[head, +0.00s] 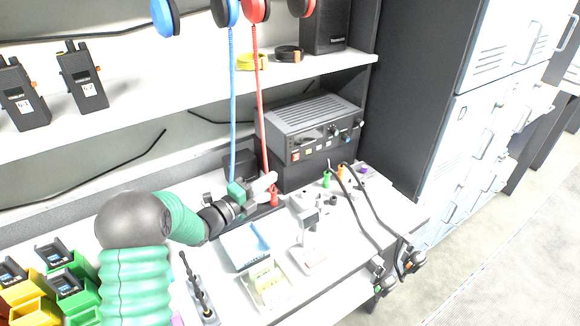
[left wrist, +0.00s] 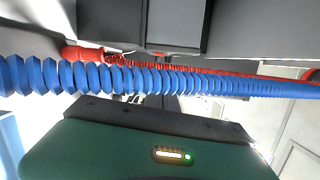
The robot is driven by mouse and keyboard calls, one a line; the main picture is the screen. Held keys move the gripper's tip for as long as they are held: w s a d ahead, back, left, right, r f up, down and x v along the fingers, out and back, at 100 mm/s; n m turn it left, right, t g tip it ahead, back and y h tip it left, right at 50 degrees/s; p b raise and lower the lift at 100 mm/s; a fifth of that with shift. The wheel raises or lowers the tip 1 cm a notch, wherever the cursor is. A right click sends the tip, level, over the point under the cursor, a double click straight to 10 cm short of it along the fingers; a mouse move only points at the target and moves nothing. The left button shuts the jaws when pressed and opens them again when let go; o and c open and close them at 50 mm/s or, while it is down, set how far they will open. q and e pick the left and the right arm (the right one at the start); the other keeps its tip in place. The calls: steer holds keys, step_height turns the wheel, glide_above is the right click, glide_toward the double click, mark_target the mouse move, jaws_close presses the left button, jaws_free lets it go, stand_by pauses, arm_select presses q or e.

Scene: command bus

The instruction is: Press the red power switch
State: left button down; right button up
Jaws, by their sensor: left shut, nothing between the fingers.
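The red power switch (head: 296,157) is a small red square at the lower left of the front panel of a grey radio unit (head: 318,125). The unit sits on a dark box at the back of the desk. My left gripper (head: 273,179) is shut and empty, below and left of the switch and apart from it in the picture. In the left wrist view a blue coiled cord (left wrist: 150,78) crosses just in front of my green gripper housing; the switch cannot be made out there.
The blue cord (head: 232,110) and a red cord (head: 260,110) hang from the headsets above, close to my left gripper. A shelf (head: 180,108) overhangs the desk. Trays, a microphone stand and black cables crowd the desk.

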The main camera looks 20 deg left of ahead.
mark_target(293, 163)
arm_select(q)
steer(key=x, duration=1)
steer(key=shift+d, duration=0.15)
